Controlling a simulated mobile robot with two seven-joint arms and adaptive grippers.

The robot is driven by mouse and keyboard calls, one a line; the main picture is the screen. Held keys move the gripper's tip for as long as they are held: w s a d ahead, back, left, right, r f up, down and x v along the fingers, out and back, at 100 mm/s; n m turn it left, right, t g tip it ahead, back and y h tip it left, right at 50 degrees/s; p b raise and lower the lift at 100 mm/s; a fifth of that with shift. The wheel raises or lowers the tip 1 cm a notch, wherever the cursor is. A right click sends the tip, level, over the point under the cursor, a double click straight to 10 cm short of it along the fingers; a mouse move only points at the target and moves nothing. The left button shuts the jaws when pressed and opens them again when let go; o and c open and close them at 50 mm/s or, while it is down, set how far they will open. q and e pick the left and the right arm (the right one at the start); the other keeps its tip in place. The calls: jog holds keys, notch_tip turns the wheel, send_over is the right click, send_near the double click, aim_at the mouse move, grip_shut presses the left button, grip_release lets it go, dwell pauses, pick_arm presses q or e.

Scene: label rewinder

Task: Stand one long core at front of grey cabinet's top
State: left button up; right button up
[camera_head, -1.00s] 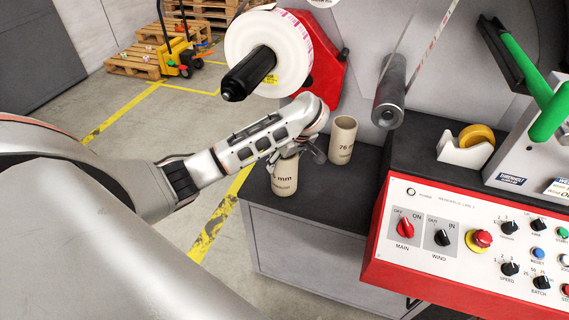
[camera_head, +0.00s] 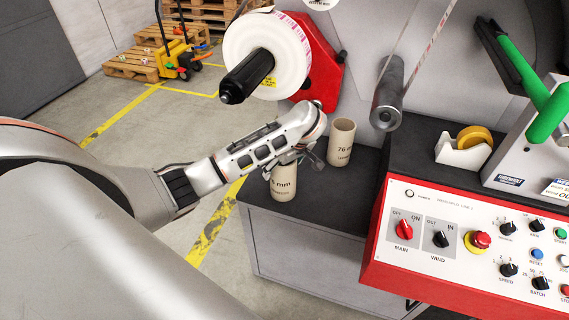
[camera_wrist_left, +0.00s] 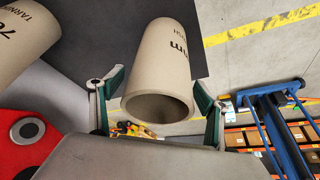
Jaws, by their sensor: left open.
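A beige cardboard core (camera_head: 284,186) stands upright on the grey cabinet's dark top (camera_head: 320,208), near its front left corner. A second beige core marked 76 (camera_head: 341,142) stands upright farther back on the same top. My left gripper (camera_head: 296,158) is at the upper end of the front core and partly hides it. In the left wrist view the open fingers (camera_wrist_left: 158,108) are on either side of that core (camera_wrist_left: 165,70), with gaps beside it. The back core (camera_wrist_left: 22,38) shows at the upper left there. My right gripper is not in view.
A red control panel (camera_head: 470,245) rises to the right of the cabinet top. A label roll (camera_head: 290,50) on a black spindle (camera_head: 246,77) hangs above and behind my left gripper. A metal roller (camera_head: 387,95) and a tape dispenser (camera_head: 465,150) are farther right.

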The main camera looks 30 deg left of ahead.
pick_arm(q)
jog(key=v, duration=1.2)
jog(key=w+a+r+n+t+y, duration=0.1)
jog(key=w+a+n+t+y, duration=0.2)
jog(key=w+a+t+y, duration=0.35)
notch_tip(320, 180, up, 6)
jog(key=s+d+t+y, duration=0.1)
jog(key=t+y, duration=0.1)
jog(key=t, duration=0.5)
jog(key=s+d+r+m+t+h, duration=0.1)
jog(key=s+d+m+t+h, duration=0.4)
jog(key=d+m+t, duration=0.25)
jog(key=s+d+f+m+g+h, duration=0.3)
jog(key=s+d+f+m+h, duration=0.35)
jog(key=f, duration=0.35)
jog(key=s+d+f+m+g+h, duration=0.3)
jog(key=s+d+f+m+h, duration=0.3)
jog(key=f, duration=0.4)
jog(key=s+a+f+g+y, duration=0.3)
jog(key=s+f+g, duration=0.3)
jog(key=s+f, duration=0.5)
notch_tip(320, 180, down, 4)
jog(key=shift+s+a+r, duration=0.1)
jog(key=shift+s+a, duration=0.1)
jog(key=shift+a, duration=0.15)
